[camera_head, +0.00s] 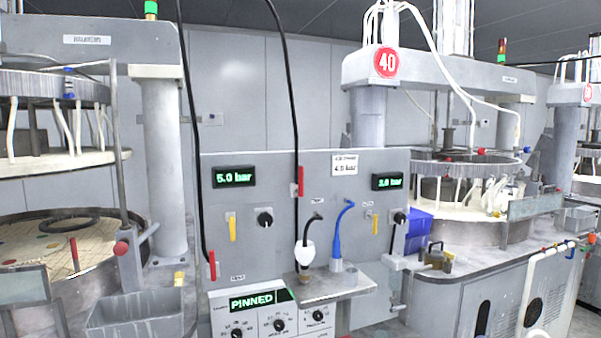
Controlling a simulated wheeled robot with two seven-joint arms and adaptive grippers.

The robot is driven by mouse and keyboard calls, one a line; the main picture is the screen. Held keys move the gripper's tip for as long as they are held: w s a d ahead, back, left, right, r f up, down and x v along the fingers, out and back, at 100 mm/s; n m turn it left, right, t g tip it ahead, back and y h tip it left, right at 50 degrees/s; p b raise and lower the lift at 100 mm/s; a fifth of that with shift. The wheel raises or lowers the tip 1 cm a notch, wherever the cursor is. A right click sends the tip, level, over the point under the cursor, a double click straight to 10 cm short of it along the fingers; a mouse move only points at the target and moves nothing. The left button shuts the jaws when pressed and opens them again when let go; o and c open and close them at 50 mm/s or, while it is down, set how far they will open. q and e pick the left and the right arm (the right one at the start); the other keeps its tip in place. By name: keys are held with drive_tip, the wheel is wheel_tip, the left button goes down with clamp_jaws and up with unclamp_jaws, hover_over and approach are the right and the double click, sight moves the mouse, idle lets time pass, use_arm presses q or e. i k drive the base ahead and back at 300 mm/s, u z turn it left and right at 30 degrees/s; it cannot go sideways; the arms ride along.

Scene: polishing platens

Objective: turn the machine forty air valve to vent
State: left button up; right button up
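A round red sign reading 40 (386,63) is on the grey machine (430,68) at the right. In front of it stands a grey control panel (330,225). A left display (234,177) reads 5.0 bar and a right display (387,181) looks like 3.8 bar, its first decimal unclear. A yellow lever (232,228) hangs down at the left, beside a black knob (265,219). A smaller yellow lever (375,224) hangs at the right, near another black knob (400,218). Small labels are too blurred to tell which is the air valve. Neither gripper is in view.
Black hoses with red ends (300,181) (213,264) hang in front of the panel. A small shelf (328,288) holds a white-topped nozzle (305,255) and a blue hose (338,235). A lower box displays PINNED (258,300). A blue bin (420,229) stands right of the panel.

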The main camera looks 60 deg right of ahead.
sight(301, 182)
drive_tip(key=z, duration=0.55)
drive_tip(key=i, duration=0.75)
drive_tip(key=z, duration=0.8)
